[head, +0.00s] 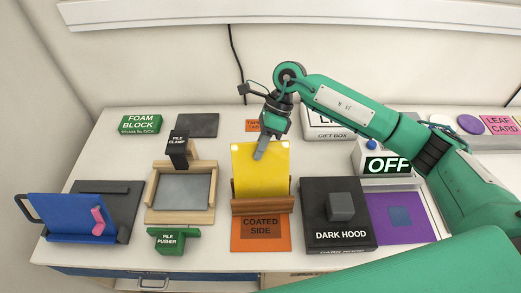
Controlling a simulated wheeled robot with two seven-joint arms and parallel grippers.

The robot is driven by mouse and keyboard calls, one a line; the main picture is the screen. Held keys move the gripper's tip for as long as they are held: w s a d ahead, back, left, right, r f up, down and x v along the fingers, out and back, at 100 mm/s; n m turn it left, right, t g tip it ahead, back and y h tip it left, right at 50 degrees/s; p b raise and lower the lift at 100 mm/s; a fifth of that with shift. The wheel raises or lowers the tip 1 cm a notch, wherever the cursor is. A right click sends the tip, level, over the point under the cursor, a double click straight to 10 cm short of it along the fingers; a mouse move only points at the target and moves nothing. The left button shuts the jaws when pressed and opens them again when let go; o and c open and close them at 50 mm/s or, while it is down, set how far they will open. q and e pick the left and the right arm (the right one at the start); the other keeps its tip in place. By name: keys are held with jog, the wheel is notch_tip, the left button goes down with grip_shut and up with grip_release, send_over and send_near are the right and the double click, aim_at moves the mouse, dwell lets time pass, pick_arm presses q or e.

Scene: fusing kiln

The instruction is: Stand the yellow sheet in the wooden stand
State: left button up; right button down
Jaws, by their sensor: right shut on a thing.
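The yellow sheet (248,178) stands nearly upright, with white marks at its top corners. Its lower edge is hidden behind the front bar of the brown wooden stand (262,207), so I cannot tell whether it rests on the bottom of the stand. My right gripper (261,152) comes down from above and is shut on the upper middle of the sheet. One finger shows in front of the sheet; the other is hidden. My left gripper is not in view.
An orange coated side card (261,245) lies before the stand. A wooden tray (153,215) with a pile clamp (179,150) stands left. A dark hood (318,218) stands close right. A blue panel (66,215) is far left. A kiln control box (388,166) reads OFF.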

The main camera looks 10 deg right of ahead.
jog(key=shift+w+f, duration=0.15)
jog(key=shift+w, duration=0.15)
jog(key=c, duration=1.5)
grip_release()
jog(key=shift+o, duration=0.2)
jog(key=shift+d, duration=0.1)
jog(key=b+v, duration=0.4)
jog(key=v, duration=0.9)
jog(key=shift+w+d+r, duration=0.15)
jog(key=shift+w+r, duration=0.1)
jog(key=shift+w, duration=0.1)
